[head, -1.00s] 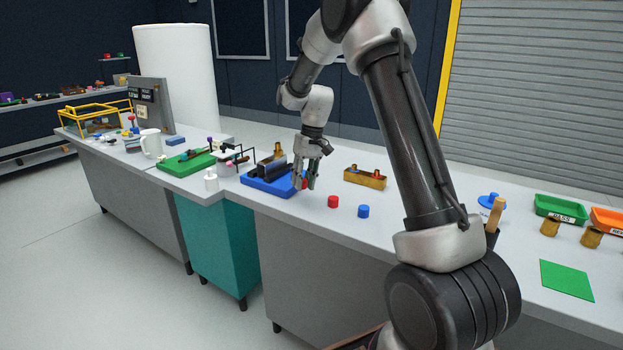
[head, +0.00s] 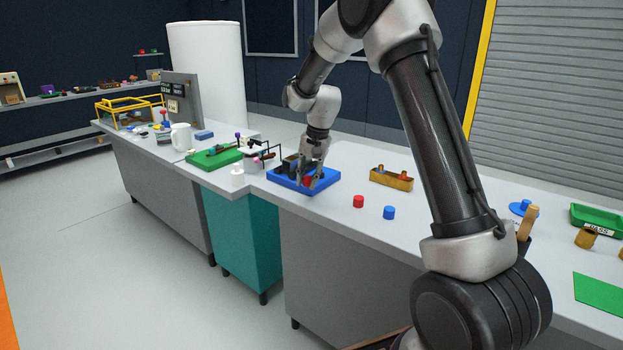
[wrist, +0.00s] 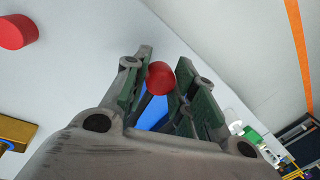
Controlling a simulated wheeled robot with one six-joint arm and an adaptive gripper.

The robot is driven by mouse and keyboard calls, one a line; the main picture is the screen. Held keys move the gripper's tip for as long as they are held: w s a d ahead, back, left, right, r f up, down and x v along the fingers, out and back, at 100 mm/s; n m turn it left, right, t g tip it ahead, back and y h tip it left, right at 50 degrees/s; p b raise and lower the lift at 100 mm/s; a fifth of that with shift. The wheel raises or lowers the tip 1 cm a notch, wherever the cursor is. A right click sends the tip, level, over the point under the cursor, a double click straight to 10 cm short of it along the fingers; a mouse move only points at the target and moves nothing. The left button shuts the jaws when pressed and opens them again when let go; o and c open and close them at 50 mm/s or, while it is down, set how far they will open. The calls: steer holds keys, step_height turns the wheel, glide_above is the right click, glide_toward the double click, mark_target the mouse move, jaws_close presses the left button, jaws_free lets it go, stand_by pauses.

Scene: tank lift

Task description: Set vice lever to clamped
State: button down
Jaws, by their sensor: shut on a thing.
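The vice has a blue base (head: 275,176) on the bench, with a dark body (head: 290,165) on top. My gripper (head: 310,180) reaches down over the right part of the base and hides some of the vice. The lever's red knob (head: 308,181) shows between the fingers. In the wrist view, my gripper (wrist: 160,88) has its green-padded fingers on either side of the red knob (wrist: 160,78), shut on it. A dark rod runs below the knob, above a strip of the blue base (wrist: 152,112). The lever's exact angle is hard to tell.
A red cylinder (head: 358,201) and a blue cylinder (head: 389,212) stand on the bench to the right, with a brass block (head: 391,178) behind them. A green board (head: 214,158) and a black wire frame (head: 264,153) are on the left. The front bench area between is clear.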

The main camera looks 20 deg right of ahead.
steer(key=shift+a, duration=0.1)
stand_by(0.3)
steer(key=c, duration=1.1)
jaws_free()
steer(key=shift+c, duration=0.2)
step_height(320, 180, up, 12)
steer(key=s+d, duration=0.1)
steer(key=d, duration=0.1)
steer(key=shift+f, duration=0.1)
